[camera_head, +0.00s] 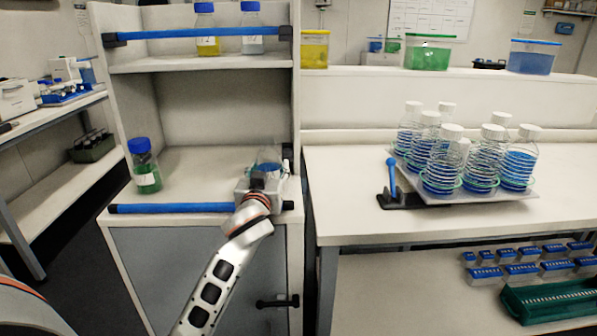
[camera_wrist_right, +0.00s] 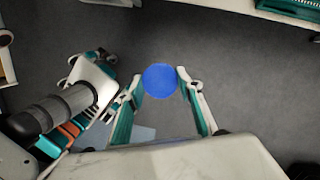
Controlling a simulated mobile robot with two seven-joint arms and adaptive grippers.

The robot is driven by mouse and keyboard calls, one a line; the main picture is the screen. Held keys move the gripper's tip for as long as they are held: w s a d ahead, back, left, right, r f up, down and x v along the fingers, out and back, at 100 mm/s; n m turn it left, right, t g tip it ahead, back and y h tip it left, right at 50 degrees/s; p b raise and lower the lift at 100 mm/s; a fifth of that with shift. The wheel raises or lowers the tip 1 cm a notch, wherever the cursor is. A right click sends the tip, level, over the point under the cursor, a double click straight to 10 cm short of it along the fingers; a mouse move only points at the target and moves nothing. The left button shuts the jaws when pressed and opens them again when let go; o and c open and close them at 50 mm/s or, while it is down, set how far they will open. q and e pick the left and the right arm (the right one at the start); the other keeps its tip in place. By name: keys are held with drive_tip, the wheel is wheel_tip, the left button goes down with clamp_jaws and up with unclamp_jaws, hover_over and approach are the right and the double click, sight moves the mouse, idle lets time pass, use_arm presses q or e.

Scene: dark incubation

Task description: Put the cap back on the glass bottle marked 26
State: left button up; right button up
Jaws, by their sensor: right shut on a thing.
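My left gripper (camera_head: 266,178) is at the right end of the cabinet's worktop. A clear glass bottle with some blue in it (camera_head: 268,156) shows just behind it, mostly hidden, with no blue cap visible on top. I cannot tell whether the left fingers touch it, and no number is readable. In the right wrist view my right gripper (camera_wrist_right: 160,84) is shut on a round blue cap (camera_wrist_right: 160,79), held between the fingertips over the grey floor. The right gripper is not visible in the head view.
A blue-capped bottle with green liquid (camera_head: 146,168) stands at the worktop's left. A blue bar (camera_head: 165,208) edges the worktop's front. Two capped bottles stand on the upper shelf (camera_head: 165,66). Several white-capped flasks fill a tray (camera_head: 468,199) on the right bench.

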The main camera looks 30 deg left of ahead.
use_arm(q)
drive_tip(key=c, duration=0.8)
drive_tip(key=shift+r, duration=0.1)
